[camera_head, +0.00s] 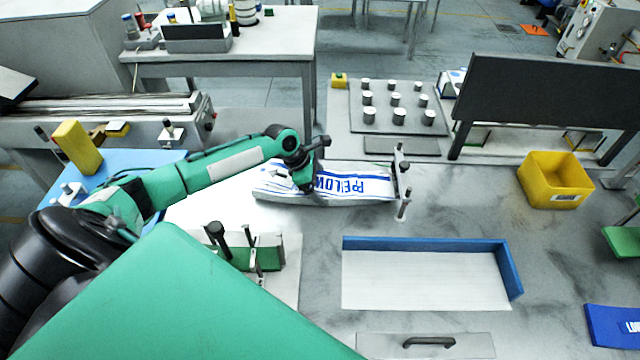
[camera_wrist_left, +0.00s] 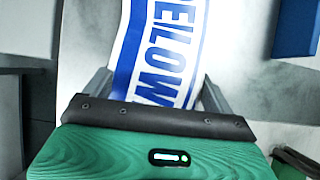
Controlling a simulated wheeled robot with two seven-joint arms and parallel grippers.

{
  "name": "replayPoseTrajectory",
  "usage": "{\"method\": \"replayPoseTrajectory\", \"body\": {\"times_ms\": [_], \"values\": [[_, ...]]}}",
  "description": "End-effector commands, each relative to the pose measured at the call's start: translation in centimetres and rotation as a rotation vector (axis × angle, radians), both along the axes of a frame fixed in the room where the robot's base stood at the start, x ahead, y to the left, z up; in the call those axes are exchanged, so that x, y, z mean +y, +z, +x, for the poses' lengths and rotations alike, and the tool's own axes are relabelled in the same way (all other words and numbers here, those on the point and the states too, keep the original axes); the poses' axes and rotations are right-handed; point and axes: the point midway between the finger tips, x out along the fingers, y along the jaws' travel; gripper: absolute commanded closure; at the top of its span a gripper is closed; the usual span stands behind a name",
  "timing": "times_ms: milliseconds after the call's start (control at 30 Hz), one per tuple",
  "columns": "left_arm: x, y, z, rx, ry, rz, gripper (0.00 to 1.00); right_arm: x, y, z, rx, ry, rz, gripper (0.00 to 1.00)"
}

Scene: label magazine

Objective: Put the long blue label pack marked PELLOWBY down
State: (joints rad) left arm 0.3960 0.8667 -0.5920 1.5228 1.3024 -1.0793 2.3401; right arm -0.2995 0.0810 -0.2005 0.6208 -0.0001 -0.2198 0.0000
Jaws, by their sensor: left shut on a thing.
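The long label pack (camera_head: 347,187) is white with blue stripes and blue lettering, partly readable as PELLOW. My left gripper (camera_head: 304,172) is shut on it near its middle, and the gripper hides some of the letters. In the left wrist view the pack (camera_wrist_left: 165,45) runs away from between the two fingers (camera_wrist_left: 157,92). Its right end is beside dark upright posts (camera_head: 402,165). I cannot tell whether the pack touches the table or hangs just above it. My right gripper is not in view.
A white tray area with a blue rim (camera_head: 425,244) lies in front of the pack. A holder with posts and green packs (camera_head: 245,255) stands at front left. A yellow bin (camera_head: 555,180), a dark screen (camera_head: 545,100) and a plate of several cylinders (camera_head: 395,105) stand behind. Bare table (camera_head: 560,250) lies at right.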

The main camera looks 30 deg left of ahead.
Motion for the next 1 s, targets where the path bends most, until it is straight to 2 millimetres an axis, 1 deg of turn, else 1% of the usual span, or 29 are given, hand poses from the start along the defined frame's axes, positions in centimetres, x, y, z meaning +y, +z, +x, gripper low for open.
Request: {"method": "replayPoseTrajectory", "body": {"times_ms": [100, 367, 400, 433, 467, 667, 767, 867, 1000], "values": [[0.0, -0.5, 0.1, -0.004, 0.001, 0.0, 0.55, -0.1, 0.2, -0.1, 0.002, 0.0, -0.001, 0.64], [0.0, -0.6, 0.1, -0.004, 0.001, 0.0, 0.55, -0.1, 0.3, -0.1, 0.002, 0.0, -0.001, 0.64], [0.0, -0.8, 0.0, -0.002, 0.0, 0.001, 0.08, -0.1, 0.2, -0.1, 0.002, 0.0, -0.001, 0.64], [0.0, -0.8, 0.0, -0.002, 0.0, 0.001, 0.02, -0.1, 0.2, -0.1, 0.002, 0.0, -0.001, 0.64], [0.0, -0.8, 0.0, -0.002, 0.0, 0.001, 0.0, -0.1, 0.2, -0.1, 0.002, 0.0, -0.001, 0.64], [0.0, -0.8, 0.0, -0.001, 0.0, 0.001, 0.0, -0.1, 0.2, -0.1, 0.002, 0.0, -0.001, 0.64], [0.2, -0.4, 0.0, -0.001, 0.001, 0.001, 0.0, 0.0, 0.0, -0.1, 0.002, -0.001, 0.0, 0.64], [0.8, 0.6, -0.3, -0.003, 0.001, 0.002, 0.0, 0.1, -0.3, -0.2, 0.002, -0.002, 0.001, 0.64], [2.1, 3.0, -1.1, -0.004, 0.0, 0.002, 0.0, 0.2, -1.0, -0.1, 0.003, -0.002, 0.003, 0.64]]}}
